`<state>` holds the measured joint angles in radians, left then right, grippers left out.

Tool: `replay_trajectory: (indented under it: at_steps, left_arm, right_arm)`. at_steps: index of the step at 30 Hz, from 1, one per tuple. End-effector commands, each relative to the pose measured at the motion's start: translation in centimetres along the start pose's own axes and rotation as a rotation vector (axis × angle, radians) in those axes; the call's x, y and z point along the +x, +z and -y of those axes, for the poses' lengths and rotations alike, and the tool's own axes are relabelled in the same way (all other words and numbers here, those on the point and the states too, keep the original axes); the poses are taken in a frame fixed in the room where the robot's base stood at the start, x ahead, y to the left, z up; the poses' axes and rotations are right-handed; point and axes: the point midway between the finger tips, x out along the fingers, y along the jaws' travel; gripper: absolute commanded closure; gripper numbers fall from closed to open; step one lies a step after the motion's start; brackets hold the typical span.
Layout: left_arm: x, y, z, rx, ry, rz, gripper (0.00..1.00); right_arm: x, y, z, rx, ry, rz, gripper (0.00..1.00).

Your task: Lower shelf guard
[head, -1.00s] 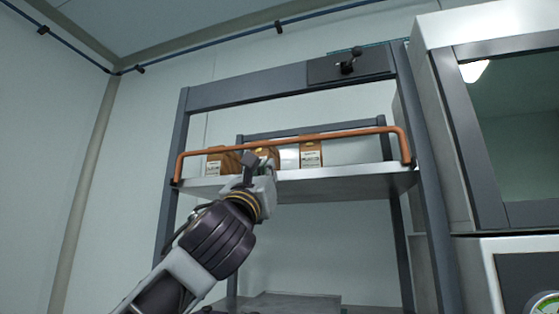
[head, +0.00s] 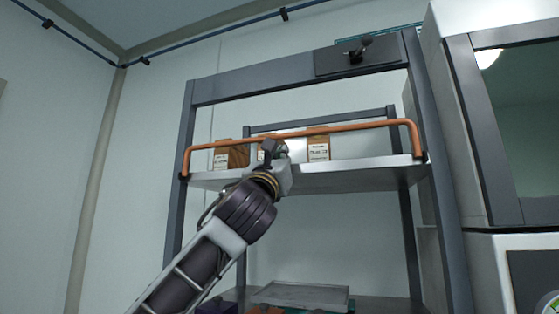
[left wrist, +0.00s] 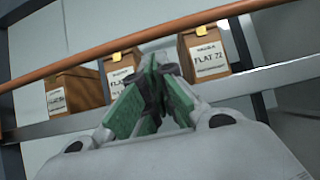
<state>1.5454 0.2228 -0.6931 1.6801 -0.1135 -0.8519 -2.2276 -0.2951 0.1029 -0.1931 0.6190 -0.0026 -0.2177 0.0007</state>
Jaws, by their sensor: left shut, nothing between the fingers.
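The shelf guard (head: 350,127) is an orange-brown bar with bent-down ends, standing raised across the front of the upper shelf (head: 365,168). It also crosses the top of the left wrist view (left wrist: 75,59). My left gripper (head: 270,150) is in front of the bar's middle, at about shelf height. In the left wrist view my left gripper (left wrist: 160,75) has its green-padded fingers closed together with nothing between them, and the bar passes just beyond the tips. I cannot tell whether they touch it. My right gripper is not in view.
Labelled brown boxes stand on the shelf behind the bar: one at left (head: 232,156), one at right (head: 318,146), and one in the middle (left wrist: 122,68). A grey cabinet (head: 465,130) stands close at right.

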Motion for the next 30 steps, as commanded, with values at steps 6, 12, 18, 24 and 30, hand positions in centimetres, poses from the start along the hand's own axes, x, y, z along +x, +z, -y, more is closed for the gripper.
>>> replay_trajectory:
  at_steps: [6, 12, 18, 24, 30]
  left_arm:
    - [2.2, 0.1, 0.0, 0.0, 0.001, -0.001, 1.0]
    - [3.6, 0.0, 0.0, -0.001, 0.0, -0.001, 1.0]
    - [4.2, 0.0, 0.0, 0.0, -0.001, -0.001, 1.0]
    - [4.2, -0.1, 0.0, 0.0, -0.001, 0.0, 1.0]
    - [4.2, -0.1, 0.0, 0.0, -0.001, 0.0, 1.0]
  right_arm:
    - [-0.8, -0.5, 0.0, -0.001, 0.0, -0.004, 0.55]
    - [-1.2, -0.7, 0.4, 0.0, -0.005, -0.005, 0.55]
    - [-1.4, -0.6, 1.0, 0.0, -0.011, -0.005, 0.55]
    - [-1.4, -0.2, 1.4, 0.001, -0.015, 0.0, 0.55]
    - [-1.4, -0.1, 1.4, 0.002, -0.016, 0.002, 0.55]
